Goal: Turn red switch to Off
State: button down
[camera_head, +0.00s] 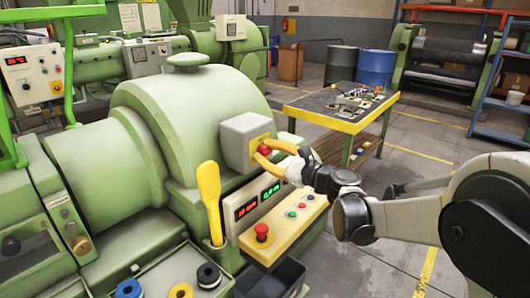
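The red switch (265,149) is a small red knob on a yellow plate, on the side of a grey box (241,137) fixed to the green extruder (200,105). My gripper (264,151) has two yellow fingers, one above and one below the knob. The fingers are apart with the knob between them, and they partly cover it and its plate. I cannot tell whether they touch the knob. Any On or Off marking is too small or hidden to read.
Below the switch is a yellow panel (285,228) with a red emergency button (262,232), coloured buttons and lit displays. A yellow handle (210,200) stands to its left. A yellow-edged worktable (345,124) with small parts is behind. The floor at the right is mostly open.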

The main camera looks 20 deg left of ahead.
jog(key=shift+n, duration=0.3)
jog(key=n, duration=0.3)
jog(key=shift+n, duration=0.4)
jog(key=n, duration=0.4)
jog(key=shift+n+p, duration=0.4)
jog(key=n, duration=0.4)
jog(key=shift+n+y, duration=0.3)
jog(key=shift+y, duration=0.1)
jog(key=shift+n+g+p, duration=0.3)
jog(key=shift+n, duration=2.1)
jog(key=shift+w, duration=0.1)
jog(key=c, duration=1.4)
grip_release()
jog(key=shift+o, duration=0.2)
